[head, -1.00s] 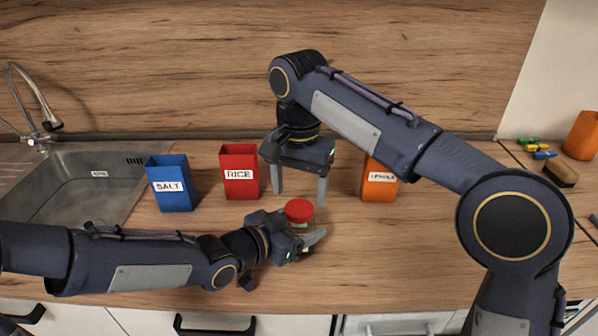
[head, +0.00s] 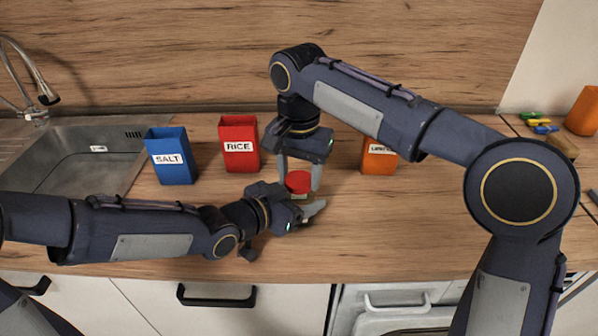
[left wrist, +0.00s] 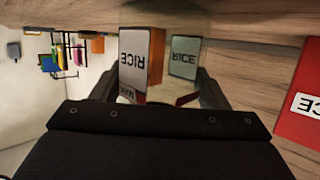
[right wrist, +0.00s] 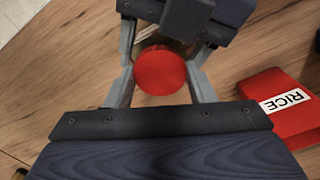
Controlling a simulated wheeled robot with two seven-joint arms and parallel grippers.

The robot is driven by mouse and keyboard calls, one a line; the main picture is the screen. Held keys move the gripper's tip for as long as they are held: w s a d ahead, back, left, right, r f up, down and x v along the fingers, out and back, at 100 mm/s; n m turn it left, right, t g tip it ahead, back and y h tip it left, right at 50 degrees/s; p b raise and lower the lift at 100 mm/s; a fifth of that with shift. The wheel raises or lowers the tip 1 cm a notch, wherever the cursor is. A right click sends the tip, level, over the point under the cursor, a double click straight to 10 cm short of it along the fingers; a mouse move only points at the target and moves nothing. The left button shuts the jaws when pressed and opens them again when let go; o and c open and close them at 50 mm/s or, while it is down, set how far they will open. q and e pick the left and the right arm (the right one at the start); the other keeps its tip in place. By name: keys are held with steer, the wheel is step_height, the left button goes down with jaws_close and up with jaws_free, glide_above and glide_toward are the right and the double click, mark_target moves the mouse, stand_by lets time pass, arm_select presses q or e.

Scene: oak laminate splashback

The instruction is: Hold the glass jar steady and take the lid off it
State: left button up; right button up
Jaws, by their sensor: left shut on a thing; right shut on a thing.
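The glass jar (head: 300,197) stands on the counter, mostly hidden behind my left gripper (head: 305,207), which is shut on it from the left, low down. Its round red lid (head: 298,182) is on top. My right gripper (head: 299,179) points straight down from above and is shut on the lid, one finger on each side. In the right wrist view the lid (right wrist: 160,70) sits between both fingers. Whether the lid is still seated on the jar cannot be told.
A blue SALT box (head: 170,160), a red RICE box (head: 239,145) and an orange box (head: 378,158) stand behind the jar. The sink (head: 85,160) is at the left. A sponge (head: 562,147) and colored clips lie at the right. The counter (head: 400,220) right of the jar is clear.

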steer(key=n, duration=0.7)
steer(key=o, duration=1.1)
steer(key=shift+r, duration=0.1)
